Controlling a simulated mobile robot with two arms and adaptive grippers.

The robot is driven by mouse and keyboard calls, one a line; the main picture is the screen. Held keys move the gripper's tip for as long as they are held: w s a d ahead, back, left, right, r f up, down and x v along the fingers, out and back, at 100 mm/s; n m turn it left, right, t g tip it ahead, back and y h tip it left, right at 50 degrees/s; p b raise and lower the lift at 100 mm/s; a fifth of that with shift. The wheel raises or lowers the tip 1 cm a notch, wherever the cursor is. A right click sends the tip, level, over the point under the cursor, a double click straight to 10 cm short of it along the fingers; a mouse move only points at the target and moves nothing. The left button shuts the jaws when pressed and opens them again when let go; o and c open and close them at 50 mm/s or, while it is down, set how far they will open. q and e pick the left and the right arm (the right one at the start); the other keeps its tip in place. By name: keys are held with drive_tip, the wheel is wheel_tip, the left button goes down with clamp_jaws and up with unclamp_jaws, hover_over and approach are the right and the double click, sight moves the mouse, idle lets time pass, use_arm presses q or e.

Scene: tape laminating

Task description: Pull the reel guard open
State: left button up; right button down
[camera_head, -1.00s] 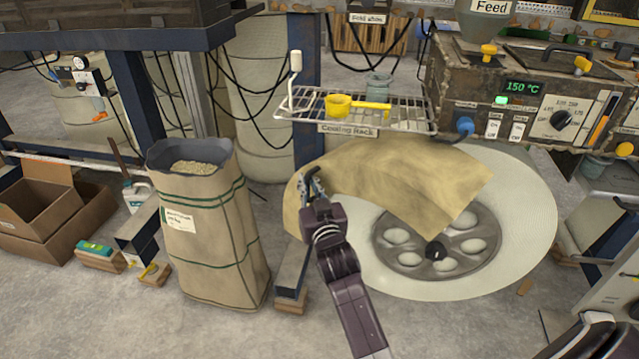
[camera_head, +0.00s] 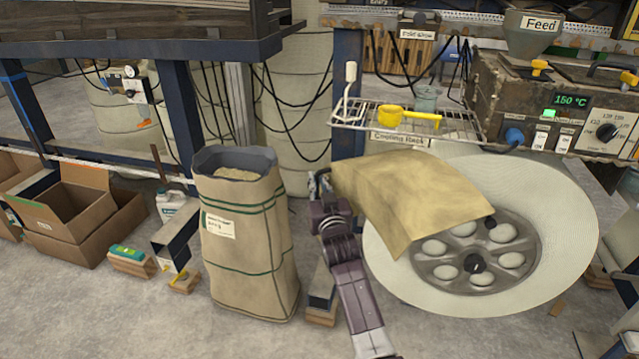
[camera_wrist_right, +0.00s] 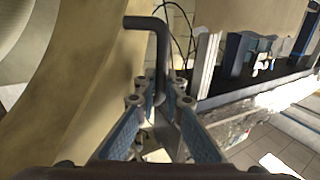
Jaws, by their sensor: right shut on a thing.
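The reel guard (camera_head: 415,190) is a tan, curved cover over the upper left part of the big pale reel (camera_head: 580,225). The reel's grey hub (camera_head: 440,268) with round holes shows below and right of the guard. My right gripper (camera_head: 318,180) is at the guard's left edge. In the right wrist view, my right gripper (camera_wrist_right: 160,110) has its blue-padded fingers closed on a dark bent handle (camera_wrist_right: 160,45), with the tan guard surface (camera_wrist_right: 85,90) beside it on the left. The fingertips are small and partly hidden in the head view. My left gripper is not in view.
A tall paper sack of pellets (camera_head: 245,240) stands left of my right arm. The wire cooling rack (camera_head: 455,130), with a yellow scoop (camera_head: 405,115), hangs just above the guard. The heater box (camera_head: 555,105) is at upper right. Cardboard boxes (camera_head: 85,215) lie at left.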

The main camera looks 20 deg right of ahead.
drive_tip(key=c, duration=2.3)
unclamp_jaws()
drive_tip(key=shift+s, duration=0.1)
drive_tip(key=s, duration=0.4)
drive_tip(key=s+a, duration=0.1)
drive_tip(key=s, duration=0.6)
drive_tip(key=shift+s+a, duration=0.35)
